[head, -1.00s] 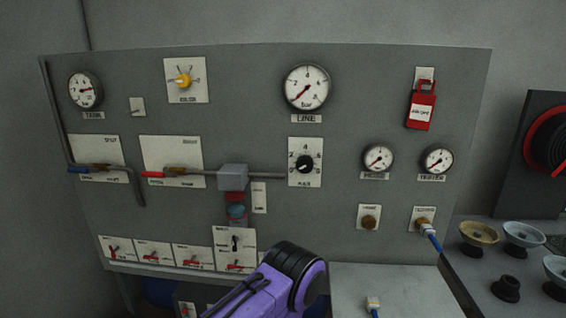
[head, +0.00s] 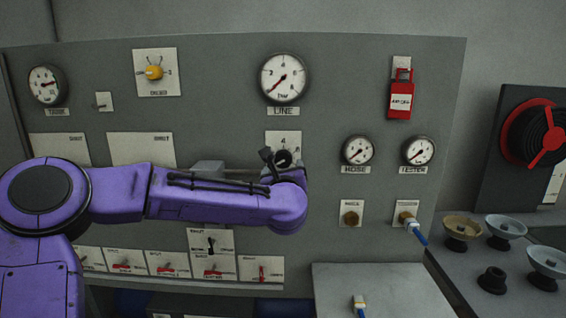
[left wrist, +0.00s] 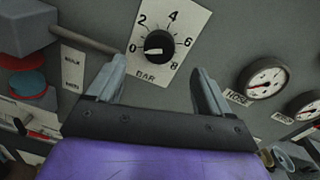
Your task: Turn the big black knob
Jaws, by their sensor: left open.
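The black knob (head: 283,158) sits on a white plate marked BAR, below the LINE gauge (head: 284,78). The knob (left wrist: 158,43) also shows in the left wrist view, its pale pointer towards 0 on a 0 to 8 scale. My left gripper (left wrist: 157,74) is open and empty. In that view its two fingers stand apart, below the knob and to either side, not closed on it. In the head view my purple wrist hides most of the gripper and the lower part of the plate. My right gripper is not in view.
A grey block (left wrist: 24,30) with a pipe (left wrist: 84,35) lies left of the knob. The HOSE gauge (head: 357,150) and TESTER gauge (head: 418,151) are to its right.

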